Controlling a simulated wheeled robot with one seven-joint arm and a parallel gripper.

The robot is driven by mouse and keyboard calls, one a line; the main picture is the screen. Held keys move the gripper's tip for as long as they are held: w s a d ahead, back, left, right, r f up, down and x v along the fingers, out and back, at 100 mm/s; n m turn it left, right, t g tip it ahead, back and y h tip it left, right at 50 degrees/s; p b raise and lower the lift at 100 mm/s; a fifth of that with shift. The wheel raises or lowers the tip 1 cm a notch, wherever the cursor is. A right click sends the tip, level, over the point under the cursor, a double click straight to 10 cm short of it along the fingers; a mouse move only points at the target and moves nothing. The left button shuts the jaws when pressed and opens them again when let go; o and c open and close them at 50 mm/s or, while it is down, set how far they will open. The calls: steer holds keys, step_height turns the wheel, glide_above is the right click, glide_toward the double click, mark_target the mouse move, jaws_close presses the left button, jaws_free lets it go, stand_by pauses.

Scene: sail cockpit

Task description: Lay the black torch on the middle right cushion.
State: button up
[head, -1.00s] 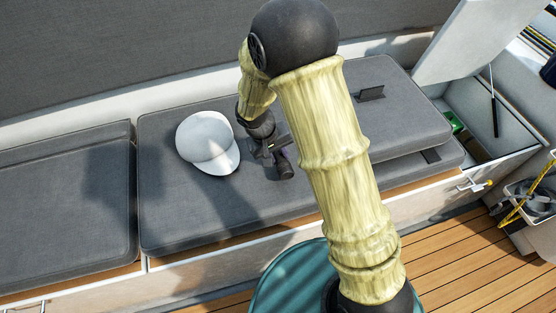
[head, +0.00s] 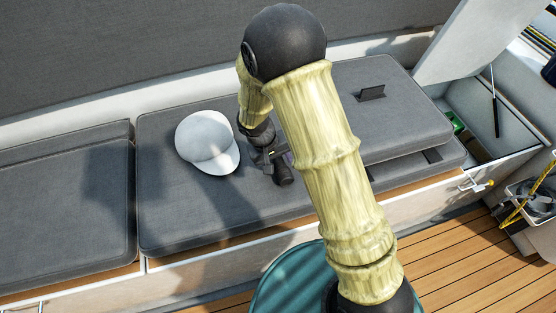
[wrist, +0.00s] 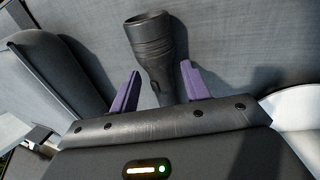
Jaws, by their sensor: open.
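The black torch (head: 284,175) lies on the long grey cushion (head: 195,230) in the middle of the bench, right of the white cap. In the wrist view the torch (wrist: 153,45) points its wide head away from me, and its narrower body runs back between my purple fingers. My gripper (wrist: 159,84) is open around the torch body, with gaps visible on both sides. In the head view my gripper (head: 274,158) is low over the cushion, partly hidden by my arm. The rear end of the torch is hidden under the gripper.
A white cap (head: 207,142) sits close left of the torch. Another cushion (head: 395,120) lies stacked on the bench's right part, with a small dark object (head: 371,93) on it. An open locker (head: 485,120) is at the right. A separate cushion (head: 65,215) is at the left.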

steer(key=shift+r, duration=0.1)
steer(key=p+v, duration=0.2)
steer(key=v, duration=1)
stand_by(0.4)
steer(key=s+d+r+m+y, duration=0.1)
steer(key=s+d+r, duration=0.1)
steer(key=s+d, duration=0.3)
steer(key=s+d+r+m+t+y, duration=0.1)
steer(key=s+d, duration=0.4)
steer(key=d, duration=0.7)
step_height(320, 180, up, 3)
steer(key=shift+d+f+m+t+y, duration=0.3)
steer(key=shift+m+y, duration=0.3)
steer(key=shift+m, duration=0.2)
steer(key=shift+s, duration=0.15)
